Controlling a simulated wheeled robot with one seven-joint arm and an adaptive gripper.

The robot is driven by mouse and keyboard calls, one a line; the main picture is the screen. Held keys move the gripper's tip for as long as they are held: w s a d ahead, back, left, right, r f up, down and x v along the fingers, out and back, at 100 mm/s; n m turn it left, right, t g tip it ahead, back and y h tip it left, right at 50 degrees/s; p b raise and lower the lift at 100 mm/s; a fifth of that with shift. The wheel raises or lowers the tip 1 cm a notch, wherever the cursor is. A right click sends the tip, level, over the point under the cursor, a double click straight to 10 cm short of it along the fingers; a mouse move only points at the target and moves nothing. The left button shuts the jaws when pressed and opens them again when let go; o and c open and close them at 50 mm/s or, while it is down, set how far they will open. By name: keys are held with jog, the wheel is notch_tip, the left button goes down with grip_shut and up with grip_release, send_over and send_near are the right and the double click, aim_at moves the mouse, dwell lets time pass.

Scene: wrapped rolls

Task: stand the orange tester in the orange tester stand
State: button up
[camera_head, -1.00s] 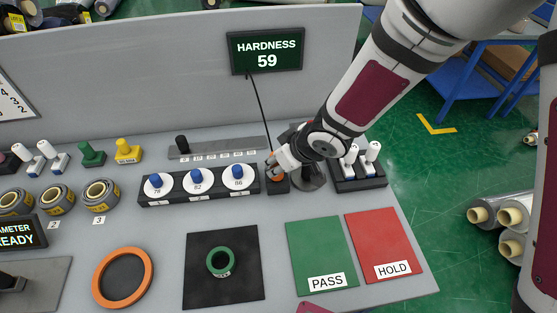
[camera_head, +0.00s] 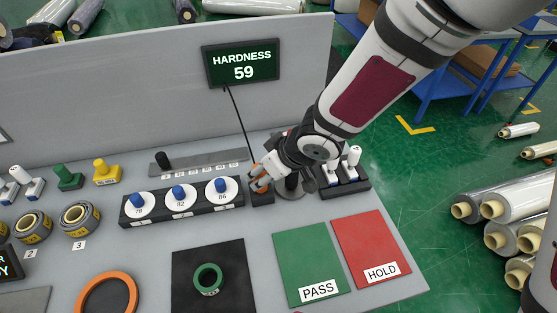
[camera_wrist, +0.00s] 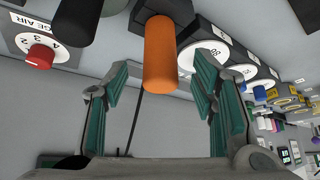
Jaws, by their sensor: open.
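The orange tester (camera_wrist: 160,55) is an orange cylinder. In the wrist view its far end sits in the black tester stand (camera_wrist: 168,8), and its free end points towards my palm. My gripper (camera_wrist: 160,85) is open, with one green-padded finger on each side of the tester and gaps visible between pads and tester. In the head view my gripper (camera_head: 262,178) is at the stand (camera_head: 262,197), right of the row of white discs, and covers most of the tester. A dark cord runs from the hardness display (camera_head: 242,62), reading 59, down to the tester.
A black block with white discs and blue knobs (camera_head: 180,203) stands close left of the stand. A rack with white-handled pieces (camera_head: 345,180) is close right. A green ring (camera_head: 208,277) lies on a black mat (camera_head: 180,285). The PASS (camera_head: 305,255) and HOLD (camera_head: 370,245) mats are empty.

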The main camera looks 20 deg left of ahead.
jog(key=v, duration=0.8)
jog(key=shift+d+r, duration=0.2)
jog(key=shift+r, duration=0.1)
dwell(0.5)
jog(key=shift+s, duration=0.1)
dwell(0.4)
